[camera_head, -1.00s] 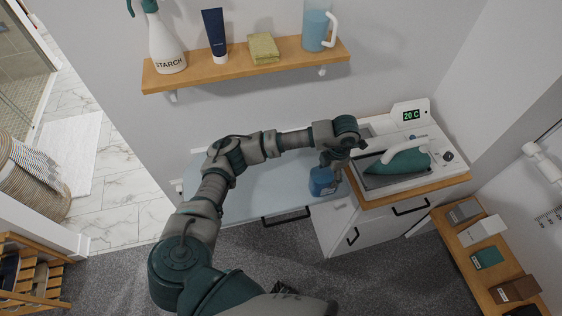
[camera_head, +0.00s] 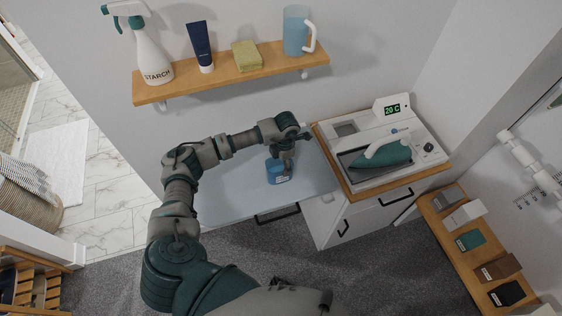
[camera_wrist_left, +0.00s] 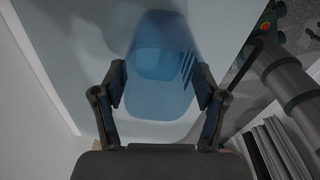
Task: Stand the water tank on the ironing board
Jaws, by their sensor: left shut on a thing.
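The small blue water tank (camera_head: 276,172) is in my left gripper (camera_head: 284,160), over the right part of the pale blue ironing board (camera_head: 236,200). It looks roughly upright. In the left wrist view the two fingers of my left gripper (camera_wrist_left: 162,84) lie on either side of the translucent blue tank (camera_wrist_left: 160,62), with the board's pale surface beyond. I cannot tell whether the tank's base touches the board. The fingers partly hide the tank in the head view. My right gripper is not in view.
Right of the board, a white steam station (camera_head: 400,175) with a teal iron (camera_head: 385,152) stands on a wooden-topped cabinet. A wall shelf (camera_head: 235,75) above holds a starch bottle, tube, sponge and jug. The board's left part is clear. A low bench (camera_head: 450,225) with boxes is at right.

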